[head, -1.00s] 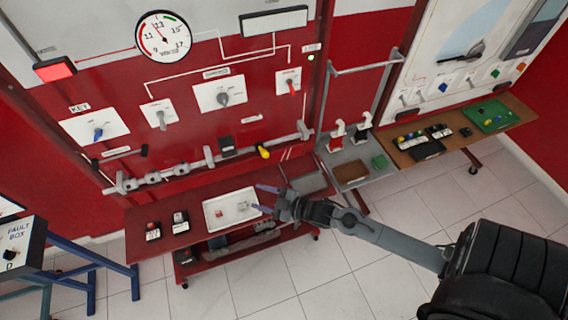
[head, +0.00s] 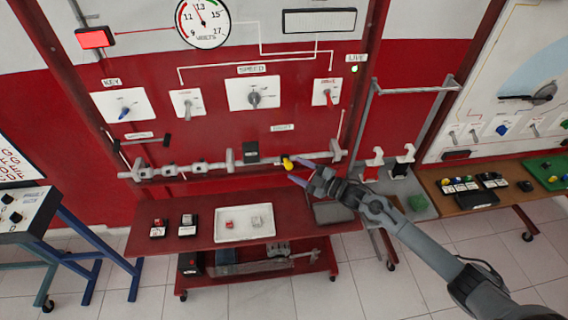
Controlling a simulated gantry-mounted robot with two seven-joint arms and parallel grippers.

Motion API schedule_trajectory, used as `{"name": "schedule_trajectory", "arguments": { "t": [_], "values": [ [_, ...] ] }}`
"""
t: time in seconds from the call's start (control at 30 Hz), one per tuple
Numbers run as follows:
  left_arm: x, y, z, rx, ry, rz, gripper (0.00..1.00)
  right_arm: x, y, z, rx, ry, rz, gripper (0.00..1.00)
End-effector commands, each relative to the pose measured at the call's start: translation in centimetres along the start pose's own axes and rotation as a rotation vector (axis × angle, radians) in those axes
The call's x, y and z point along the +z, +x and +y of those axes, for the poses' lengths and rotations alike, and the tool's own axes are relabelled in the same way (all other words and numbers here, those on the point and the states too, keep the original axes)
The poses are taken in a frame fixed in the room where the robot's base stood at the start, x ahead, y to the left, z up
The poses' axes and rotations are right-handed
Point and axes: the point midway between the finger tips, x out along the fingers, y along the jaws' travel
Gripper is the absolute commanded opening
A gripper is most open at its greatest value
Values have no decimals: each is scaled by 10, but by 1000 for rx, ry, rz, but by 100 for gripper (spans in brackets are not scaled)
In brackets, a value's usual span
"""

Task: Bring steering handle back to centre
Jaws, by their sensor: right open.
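No label marks a steering handle, so I cannot tell which part it is. A yellow-ended handle (head: 288,163) sits at the grey rail (head: 210,167) low on the red wall panel. My right gripper (head: 293,170) is open, its fingertips at the yellow end; contact cannot be told. A dark lever (head: 541,94) stands by the blue sector on the white board at far right, well apart from my gripper. My left gripper is not in view.
A red bench (head: 160,210) below carries a white tray (head: 230,237) and small switch blocks. Grey uprights with a crossbar (head: 415,90) stand right of my gripper. A brown table (head: 480,205) is further right. A fault box (head: 20,215) stands at left.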

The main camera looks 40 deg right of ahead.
Motion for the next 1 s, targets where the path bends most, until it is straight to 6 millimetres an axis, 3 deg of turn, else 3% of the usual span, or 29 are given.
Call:
{"name": "schedule_trajectory", "arguments": {
  "t": [0.2, 0.4, 0.87, 1.0],
  "values": [
    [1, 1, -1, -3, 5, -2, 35, -1, 34, 0, 1, 1, 1, 54],
    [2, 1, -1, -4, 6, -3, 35, 0, 54, 0, 0, 2, 0, 54],
    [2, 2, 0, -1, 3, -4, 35, 0, 63, -1, -2, 1, 0, 54],
    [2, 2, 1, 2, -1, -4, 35, 0, 63, -1, -1, 1, 0, 37]
  ]
}}
